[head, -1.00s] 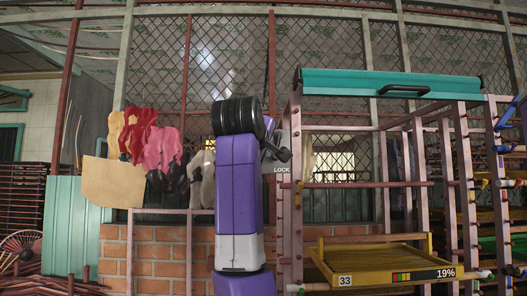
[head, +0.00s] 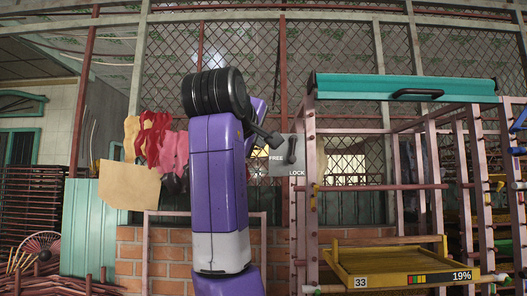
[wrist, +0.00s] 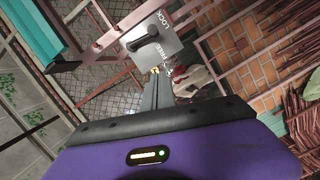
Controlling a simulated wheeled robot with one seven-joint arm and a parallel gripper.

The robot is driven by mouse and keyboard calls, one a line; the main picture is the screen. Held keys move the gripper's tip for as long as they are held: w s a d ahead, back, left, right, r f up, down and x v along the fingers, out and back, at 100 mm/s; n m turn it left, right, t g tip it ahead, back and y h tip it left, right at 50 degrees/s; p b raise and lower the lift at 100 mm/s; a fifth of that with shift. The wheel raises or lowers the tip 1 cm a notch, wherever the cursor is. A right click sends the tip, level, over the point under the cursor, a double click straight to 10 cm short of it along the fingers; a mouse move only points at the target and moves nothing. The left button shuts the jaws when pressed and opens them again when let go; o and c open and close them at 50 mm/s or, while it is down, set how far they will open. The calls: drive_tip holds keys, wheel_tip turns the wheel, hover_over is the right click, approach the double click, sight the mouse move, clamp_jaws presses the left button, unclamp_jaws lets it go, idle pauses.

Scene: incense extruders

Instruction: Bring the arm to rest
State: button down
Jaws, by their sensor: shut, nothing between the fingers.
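My purple arm (head: 218,180) stands upright in the middle of the head view, bent at a black ribbed joint at the top. My gripper (head: 276,138) shows only as a small dark tip beside the left edge of a grey lock panel (head: 283,169). In the wrist view my gripper (wrist: 156,75) is shut and empty, with its fingers together, pointing toward the panel (wrist: 165,52). A black lever (head: 291,150) is on the panel between the words FREE and LOCK. The lever also shows in the wrist view (wrist: 143,44), and the fingers appear apart from it.
A pink rack frame (head: 300,215) with a teal top bar (head: 400,87) stands at right. It holds a yellow tray (head: 400,276) marked 33 and 19%. Gloves (head: 155,140) and a cardboard sheet (head: 128,186) hang left of my arm, before a brick wall (head: 165,262).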

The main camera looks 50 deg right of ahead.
drive_tip(key=shift+s+a, duration=0.25)
drive_tip(key=shift+a, duration=0.2)
drive_tip(key=shift+r, duration=0.1)
